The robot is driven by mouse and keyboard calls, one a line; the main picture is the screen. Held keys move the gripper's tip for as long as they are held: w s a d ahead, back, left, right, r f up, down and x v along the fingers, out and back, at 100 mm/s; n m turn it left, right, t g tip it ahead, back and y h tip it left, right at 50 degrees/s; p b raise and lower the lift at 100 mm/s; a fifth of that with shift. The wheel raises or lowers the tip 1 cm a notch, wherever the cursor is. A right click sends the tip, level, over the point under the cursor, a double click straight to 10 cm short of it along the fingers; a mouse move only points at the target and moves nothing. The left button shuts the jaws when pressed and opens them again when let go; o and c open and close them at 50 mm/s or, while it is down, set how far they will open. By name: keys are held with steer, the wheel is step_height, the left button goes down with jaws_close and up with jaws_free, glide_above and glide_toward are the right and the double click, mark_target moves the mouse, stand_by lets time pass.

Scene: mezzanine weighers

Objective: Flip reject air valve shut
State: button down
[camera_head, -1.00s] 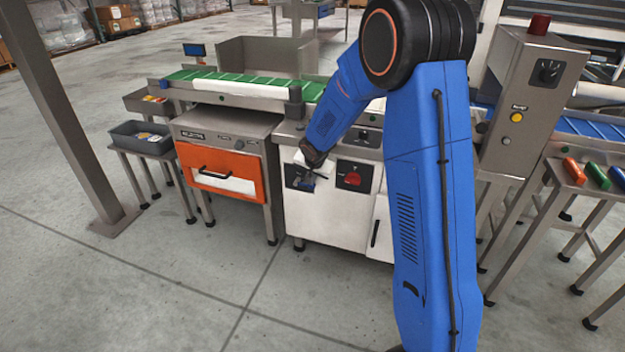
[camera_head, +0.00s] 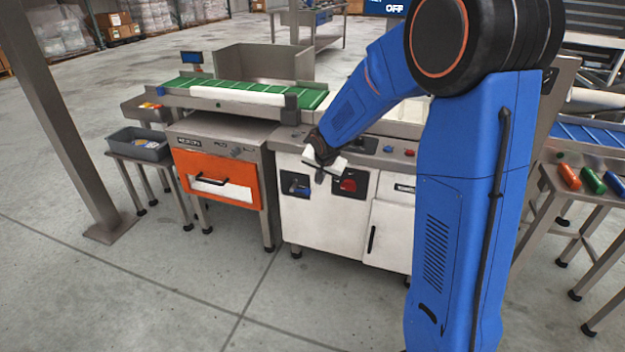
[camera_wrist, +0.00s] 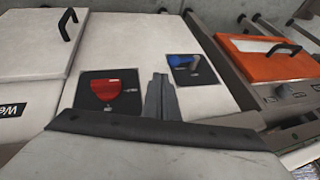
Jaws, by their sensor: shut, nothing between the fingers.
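The cabinet front (camera_head: 322,218) carries two dark square panels side by side. The left one bears a blue lever valve (camera_head: 299,189), the right one a red rotary knob (camera_head: 348,184). The wrist view shows them in reversed order: the red knob (camera_wrist: 106,90) at left, the blue lever (camera_wrist: 185,61) at right. The blue handle looks roughly crosswise on its panel there; its marks are too small to read. My gripper (camera_head: 320,178) is shut and empty in front of the cabinet, between the two panels. In the wrist view its fingertips (camera_wrist: 160,82) appear between them, apart from the lever.
An orange-fronted unit (camera_head: 214,177) stands left of the cabinet, below a green conveyor (camera_head: 232,86). A post (camera_head: 65,120) and a small table with a grey bin (camera_head: 140,142) are farther left. Colored cylinders (camera_head: 592,180) lie on a stand at right. Floor in front is clear.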

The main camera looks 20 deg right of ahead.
steer(key=shift+s+d+r, duration=0.25)
steer(key=shift+s+r, duration=0.05)
steer(key=shift+s, duration=0.2)
steer(key=shift+s+d+r, duration=0.2)
steer(key=shift+s+r, duration=0.05)
steer(key=shift+s, duration=0.25)
steer(key=s+r+n, duration=0.2)
steer(key=s+r, duration=0.6)
steer(key=s, duration=0.3)
steer(key=s+r+n, duration=0.2)
steer(key=s+n, duration=0.1)
steer(key=s, duration=1.1)
steer(key=s+r+n+g, duration=0.1)
steer(key=s+r+n, duration=0.1)
steer(key=s, duration=1.3)
steer(key=shift+s+a+r+n+y, duration=0.2)
steer(key=shift+a+n+y, duration=0.1)
steer(key=shift+n+y, duration=0.15)
